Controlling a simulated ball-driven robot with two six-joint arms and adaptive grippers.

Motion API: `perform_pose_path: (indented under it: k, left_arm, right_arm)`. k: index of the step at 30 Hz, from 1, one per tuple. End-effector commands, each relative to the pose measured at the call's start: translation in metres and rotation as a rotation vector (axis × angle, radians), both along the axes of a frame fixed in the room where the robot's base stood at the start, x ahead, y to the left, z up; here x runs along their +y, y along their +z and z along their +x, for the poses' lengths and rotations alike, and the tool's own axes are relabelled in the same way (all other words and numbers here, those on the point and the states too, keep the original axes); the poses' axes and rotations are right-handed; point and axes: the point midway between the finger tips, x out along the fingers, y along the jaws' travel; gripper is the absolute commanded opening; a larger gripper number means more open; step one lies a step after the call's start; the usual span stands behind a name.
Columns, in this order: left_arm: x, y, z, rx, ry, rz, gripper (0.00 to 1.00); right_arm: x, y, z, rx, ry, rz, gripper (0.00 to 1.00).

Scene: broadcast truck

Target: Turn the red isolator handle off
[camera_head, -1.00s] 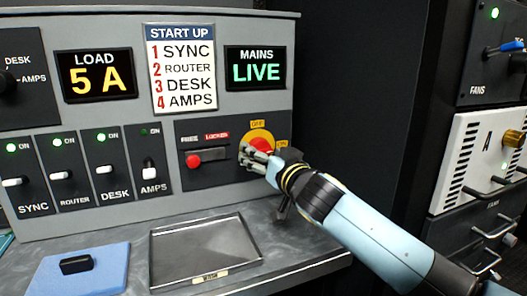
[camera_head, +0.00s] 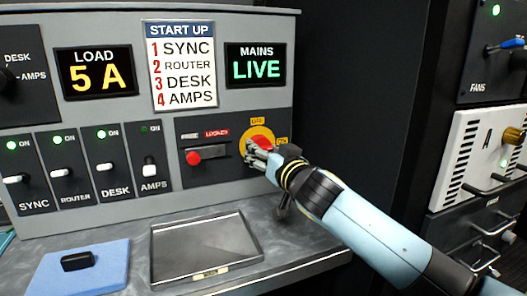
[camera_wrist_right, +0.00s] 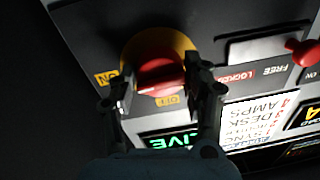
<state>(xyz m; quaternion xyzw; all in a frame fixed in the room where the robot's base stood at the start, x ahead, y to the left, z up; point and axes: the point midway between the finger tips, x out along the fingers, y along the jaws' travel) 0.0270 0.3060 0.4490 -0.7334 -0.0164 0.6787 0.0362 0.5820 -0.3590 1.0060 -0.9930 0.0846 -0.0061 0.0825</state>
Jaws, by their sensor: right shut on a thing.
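The red isolator handle (camera_head: 263,143) sits on a round yellow plate (camera_head: 247,134) on the dark panel, with OFF marked above and ON to the right. My right gripper (camera_head: 257,153) is at the handle and partly hides it. In the right wrist view the red handle (camera_wrist_right: 160,73) lies between the two fingers of my right gripper (camera_wrist_right: 156,82), which is shut on it. The MAINS display (camera_head: 256,67) reads LIVE. My left gripper is not in view.
A red knob (camera_head: 193,159) with FREE and LOCKED labels is left of the handle. Several white switches, including AMPS (camera_head: 149,172), are further left. A grey tray (camera_head: 160,275) and a blue mat (camera_head: 110,272) lie on the counter. A rack stands at right.

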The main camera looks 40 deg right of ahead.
Motion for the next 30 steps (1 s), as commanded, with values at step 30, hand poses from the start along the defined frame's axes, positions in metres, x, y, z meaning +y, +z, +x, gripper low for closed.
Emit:
perform_pose_path:
  k: [30]
  left_arm:
    - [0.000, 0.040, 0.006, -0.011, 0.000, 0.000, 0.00]
  right_arm:
    - [-0.002, 0.003, -0.001, 0.200, 0.001, -0.824, 0.16]
